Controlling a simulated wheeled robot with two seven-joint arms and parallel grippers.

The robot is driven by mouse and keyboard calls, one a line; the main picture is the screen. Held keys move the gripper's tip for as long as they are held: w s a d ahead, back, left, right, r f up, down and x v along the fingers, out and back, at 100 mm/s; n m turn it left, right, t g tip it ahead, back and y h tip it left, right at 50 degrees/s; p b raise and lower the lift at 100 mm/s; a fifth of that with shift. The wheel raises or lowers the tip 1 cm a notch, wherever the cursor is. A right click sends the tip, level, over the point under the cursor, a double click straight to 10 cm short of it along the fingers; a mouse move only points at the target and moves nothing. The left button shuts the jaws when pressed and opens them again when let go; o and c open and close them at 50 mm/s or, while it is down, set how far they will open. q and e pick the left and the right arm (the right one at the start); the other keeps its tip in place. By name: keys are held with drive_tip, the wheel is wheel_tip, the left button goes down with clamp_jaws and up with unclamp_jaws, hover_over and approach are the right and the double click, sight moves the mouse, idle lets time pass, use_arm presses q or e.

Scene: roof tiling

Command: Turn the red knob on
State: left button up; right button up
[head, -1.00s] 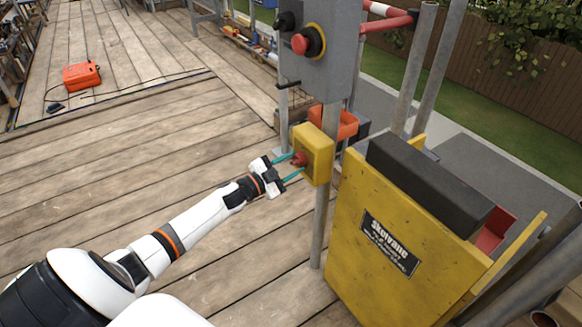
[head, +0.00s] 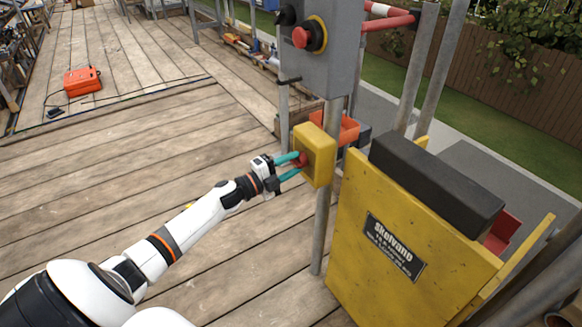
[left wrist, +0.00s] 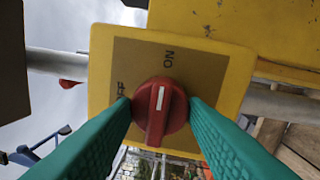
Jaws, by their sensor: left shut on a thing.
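The red knob (left wrist: 160,110) sits on the face of a yellow switch box (left wrist: 240,75), on a tan plate lettered ON and OFF. In the left wrist view its white mark points up, roughly toward the ON lettering; the OFF lettering is to its left. In the head view the box (head: 321,150) is fixed to a grey post and the knob (head: 303,159) shows only partly. My left gripper (head: 297,166) is shut on the knob, one teal finger against each side. My right gripper is not in view.
A grey panel (head: 335,75) with a red button (head: 300,38) is above the box on the post. A yellow hopper (head: 375,275) with a black top stands close to the right. An orange case (head: 82,80) lies at the back left. The deck's left side is mostly clear.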

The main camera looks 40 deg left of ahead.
use_arm(q)
drive_tip(key=shift+m, duration=0.3)
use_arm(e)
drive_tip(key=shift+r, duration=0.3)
use_arm(q)
drive_tip(key=o, duration=1)
drive_tip(key=shift+c, duration=0.2)
drive_tip(key=shift+s, duration=0.25)
drive_tip(key=p+v, duration=0.1)
drive_tip(key=v, duration=1)
drive_tip(key=shift+s+a, duration=0.25)
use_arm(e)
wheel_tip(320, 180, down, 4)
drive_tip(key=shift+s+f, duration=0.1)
